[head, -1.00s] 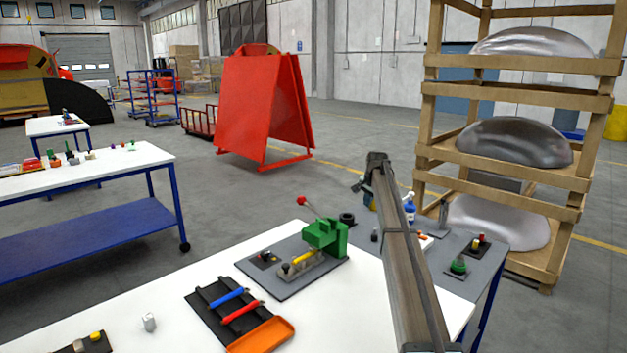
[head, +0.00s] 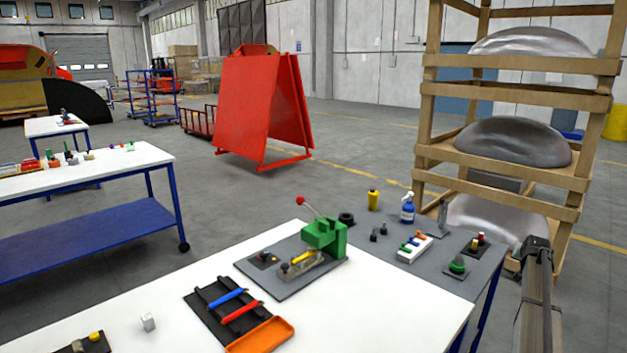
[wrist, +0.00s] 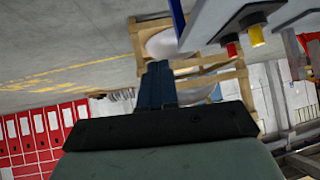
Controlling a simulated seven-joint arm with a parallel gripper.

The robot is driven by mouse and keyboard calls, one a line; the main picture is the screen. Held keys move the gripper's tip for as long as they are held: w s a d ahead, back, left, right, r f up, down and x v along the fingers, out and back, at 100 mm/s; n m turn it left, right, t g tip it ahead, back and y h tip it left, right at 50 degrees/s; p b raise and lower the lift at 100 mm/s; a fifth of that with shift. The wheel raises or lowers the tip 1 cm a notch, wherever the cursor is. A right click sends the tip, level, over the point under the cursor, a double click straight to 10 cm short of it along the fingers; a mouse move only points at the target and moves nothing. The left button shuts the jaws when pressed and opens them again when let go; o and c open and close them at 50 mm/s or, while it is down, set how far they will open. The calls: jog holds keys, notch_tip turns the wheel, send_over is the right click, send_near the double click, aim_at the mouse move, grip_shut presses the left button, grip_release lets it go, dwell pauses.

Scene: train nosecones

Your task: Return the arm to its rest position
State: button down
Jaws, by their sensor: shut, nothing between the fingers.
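My arm (head: 534,300) stands at the lower right of the head view, to the right of the grey table end and in front of the wooden rack. I cannot make out its fingers there. In the wrist view my gripper (wrist: 158,72) points away from the camera, with its fingers together and nothing between them. It is clear of the tables, and the floor and the rack show beyond it.
A wooden rack (head: 512,164) with grey nosecones stands behind the arm. The white table (head: 190,262) holds a green press (head: 324,238) and an orange-ended tray (head: 262,335). A blue spray bottle (head: 408,209) stands on the grey table (head: 455,279).

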jog(key=s+d+f+n+h, duration=0.1)
jog(key=s+d+f, duration=0.2)
jog(key=s+f, duration=0.8)
jog(key=s+a+f+n+g+y, duration=0.15)
jog(key=s+a+f, duration=0.35)
jog(key=a+f, duration=0.55)
jog(key=s+a+f+n+g+y, duration=0.1)
jog(key=s+a+f+g+y, duration=0.15)
jog(key=s+a+f, duration=0.8)
jog(key=a+f+n+g+y, duration=0.15)
jog(key=a+f, duration=0.55)
jog(key=a, duration=0.9)
jog(key=s+a+f+g+y, duration=0.15)
jog(key=s+a+f, duration=0.25)
jog(key=s+a, duration=0.45)
jog(key=s+a+f+g, duration=0.3)
jog(key=s+a, duration=0.4)
jog(key=s, duration=0.2)
jog(key=s+a+n+g, duration=0.1)
jog(key=s+a, duration=0.3)
jog(key=s, duration=0.7)
jog(key=s+a+n+g, duration=0.1)
jog(key=s+a+g, duration=0.3)
jog(key=s, duration=0.6)
jog(key=shift+s+f+n+h, duration=0.25)
jog(key=shift+s+n+h, duration=0.05)
jog(key=shift+s+h, duration=0.1)
